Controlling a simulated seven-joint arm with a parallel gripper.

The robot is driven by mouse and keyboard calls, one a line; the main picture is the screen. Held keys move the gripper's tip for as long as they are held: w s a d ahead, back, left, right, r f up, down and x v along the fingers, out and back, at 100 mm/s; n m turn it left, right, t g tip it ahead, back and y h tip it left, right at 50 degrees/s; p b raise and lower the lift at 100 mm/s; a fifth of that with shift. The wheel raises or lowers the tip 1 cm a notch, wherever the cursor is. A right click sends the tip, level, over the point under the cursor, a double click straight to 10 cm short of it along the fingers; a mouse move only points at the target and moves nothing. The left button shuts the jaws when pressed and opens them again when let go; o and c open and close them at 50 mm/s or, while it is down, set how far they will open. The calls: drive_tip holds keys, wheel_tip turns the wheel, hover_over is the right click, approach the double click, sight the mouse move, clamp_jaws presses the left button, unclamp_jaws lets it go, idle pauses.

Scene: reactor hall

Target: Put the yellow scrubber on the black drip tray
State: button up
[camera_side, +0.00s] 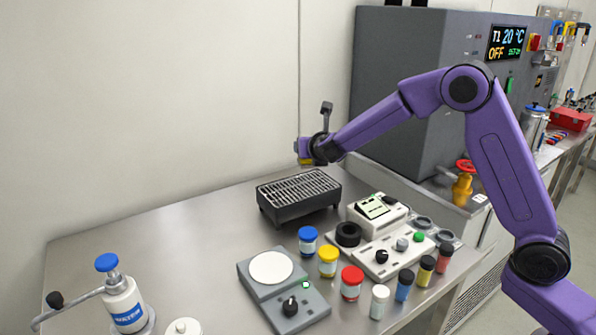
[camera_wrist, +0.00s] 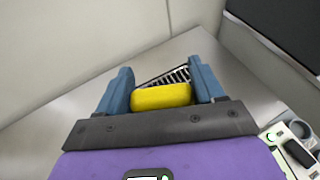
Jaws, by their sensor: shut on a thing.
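The yellow scrubber (camera_wrist: 162,97) is held between the two blue fingers of my gripper (camera_wrist: 163,88) in the wrist view. The scrubber is clear of the tray, with a gap below. The tray has a slatted metal grate on top and stands on the steel bench. In the wrist view part of the tray's grate (camera_wrist: 172,76) shows behind the scrubber; the rest is hidden.
A grey scale (camera_side: 283,290), several lidded jars and small bottles stand in front. A white pump bottle (camera_side: 124,305) is at the front left. The bench left of the tray is clear.

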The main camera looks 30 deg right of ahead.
drive_tip(key=w+f, duration=0.1)
drive_tip(key=f, duration=0.1)
drive_tip(key=w+f, duration=0.4)
drive_tip(key=shift+w+a, duration=0.2)
drive_tip(key=shift+a, duration=0.05)
drive_tip(key=shift+w+f, duration=0.15)
drive_tip(key=shift+f, duration=1.5)
drive_tip(key=shift+f, duration=0.15)
drive_tip(key=o, duration=1)
drive_tip(key=shift+o, duration=0.2)
drive_tip(key=v, duration=1.1)
drive_tip(key=s+d+m+g+y, duration=0.2)
drive_tip(key=s+m+g, duration=0.4)
drive_tip(key=s, duration=1.7)
drive_tip(key=s+d+m+g+y, duration=0.2)
drive_tip(key=s+m+g, duration=0.4)
drive_tip(key=s+m, duration=0.6)
drive_tip(key=s+y, duration=0.1)
drive_tip(key=s, duration=1)
drive_tip(key=shift+s+r+m+y, duration=0.25)
drive_tip(key=shift+s+m+y, duration=0.05)
drive_tip(key=shift+m, duration=0.1)
